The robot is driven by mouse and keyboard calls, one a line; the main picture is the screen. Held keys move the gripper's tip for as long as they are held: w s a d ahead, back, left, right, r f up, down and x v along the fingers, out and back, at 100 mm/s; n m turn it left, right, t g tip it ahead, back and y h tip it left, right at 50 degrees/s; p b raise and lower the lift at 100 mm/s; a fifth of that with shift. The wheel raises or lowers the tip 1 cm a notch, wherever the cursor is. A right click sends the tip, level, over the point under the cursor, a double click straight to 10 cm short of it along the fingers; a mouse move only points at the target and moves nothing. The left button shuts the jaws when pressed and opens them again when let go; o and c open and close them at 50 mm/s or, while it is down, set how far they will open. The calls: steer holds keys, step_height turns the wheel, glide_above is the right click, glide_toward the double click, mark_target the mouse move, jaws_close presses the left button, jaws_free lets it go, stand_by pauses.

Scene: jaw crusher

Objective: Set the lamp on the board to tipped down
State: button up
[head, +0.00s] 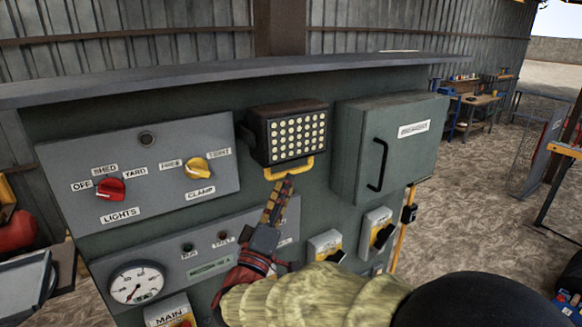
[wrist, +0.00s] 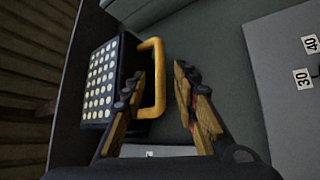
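The lamp (head: 297,138) is a dark box with a grid of pale round lights, mounted high on the green board (head: 318,195). Its lit face points outward, and a yellow handle (head: 303,168) sticks out along its lower edge. In the wrist view the lamp (wrist: 98,88) is on the left and its handle (wrist: 160,62) is in the middle. My gripper (head: 284,182) is just below the handle in the head view. In the wrist view my gripper (wrist: 160,74) is open, with the handle's bar showing between the fingers. I cannot tell whether either finger touches it.
A grey breaker box (head: 358,135) with a black handle stands right of the lamp. A panel with red (head: 110,188) and yellow (head: 197,168) knobs is to the left. A gauge (head: 137,284) and black-handled switches (head: 378,232) sit lower. A ledge (head: 200,83) overhangs the board.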

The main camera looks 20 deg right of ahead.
mark_target(291, 172)
steer(key=shift+p+x, duration=0.6)
steer(key=shift+x, duration=2.1)
steer(key=c, duration=0.3)
steer(key=c, duration=0.4)
jaws_close()
